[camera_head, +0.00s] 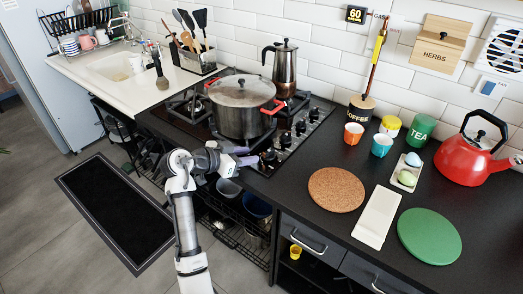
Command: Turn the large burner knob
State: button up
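The gas hob (180,126) is set in the dark counter, with a row of knobs along its right side. The front knob (268,157) is nearest my gripper; further knobs (286,140) run back towards the wall. I cannot tell from size which one is the large burner knob. My gripper (253,159) is at the hob's front edge, just left of the front knob, its fingers pointing right towards it. At this size I cannot tell whether it touches the knob or how far its fingers are apart.
A large lidded pot (241,108) with red handles stands on the hob, close behind my gripper. A moka pot (285,68) stands behind it. A cork mat (336,190) and a white tray (377,218) lie to the right. Shelves with bowls (229,188) are below the hob.

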aim_at(264, 153)
jog(key=p+x, duration=0.1)
jog(key=x, duration=0.5)
jog(key=shift+f, duration=0.1)
jog(key=shift+c, duration=0.3)
